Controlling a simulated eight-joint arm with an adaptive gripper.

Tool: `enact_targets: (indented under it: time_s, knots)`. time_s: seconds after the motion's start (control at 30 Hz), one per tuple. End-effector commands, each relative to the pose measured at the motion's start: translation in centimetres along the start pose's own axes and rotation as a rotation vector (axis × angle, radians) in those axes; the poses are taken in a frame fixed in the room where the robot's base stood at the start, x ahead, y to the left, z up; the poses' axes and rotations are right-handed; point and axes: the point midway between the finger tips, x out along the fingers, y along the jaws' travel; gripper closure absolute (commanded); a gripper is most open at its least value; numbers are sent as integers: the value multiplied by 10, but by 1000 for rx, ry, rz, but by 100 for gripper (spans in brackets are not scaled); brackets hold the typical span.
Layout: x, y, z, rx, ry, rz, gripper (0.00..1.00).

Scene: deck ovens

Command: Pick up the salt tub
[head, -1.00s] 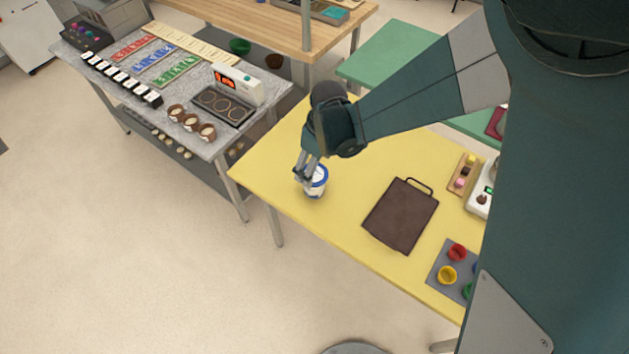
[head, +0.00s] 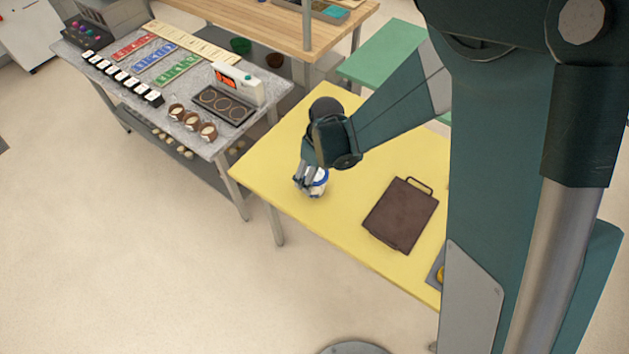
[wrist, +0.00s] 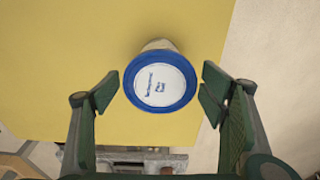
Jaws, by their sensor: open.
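The salt tub (head: 320,184) is a small white tub with a blue rim, standing on the yellow table near its left end. In the wrist view its round white lid (wrist: 160,86) with blue edge and small blue print faces the camera. My gripper (wrist: 158,92) is open, with one finger on each side of the tub and a visible gap on both sides. In the head view my gripper (head: 309,186) points down at the tub and hides part of its left side.
The yellow table (head: 285,150) has a dark brown board with a handle (head: 400,215) right of the tub. A grey stone-topped counter (head: 160,85) stands to the left, with cups and a small device (head: 238,84). The table edge is close to the tub.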

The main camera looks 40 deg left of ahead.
Motion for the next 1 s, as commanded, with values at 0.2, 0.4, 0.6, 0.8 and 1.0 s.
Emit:
enact_targets:
  time_s: [0.2,0.4,0.6,0.8,1.0]
  knots:
    - [0,0,0,0,0,0,29]
    - [0,0,0,0,0,0,29]
    - [0,0,0,0,0,0,40]
    - [0,0,0,0,0,0,66]
    - [0,0,0,0,0,0,69]
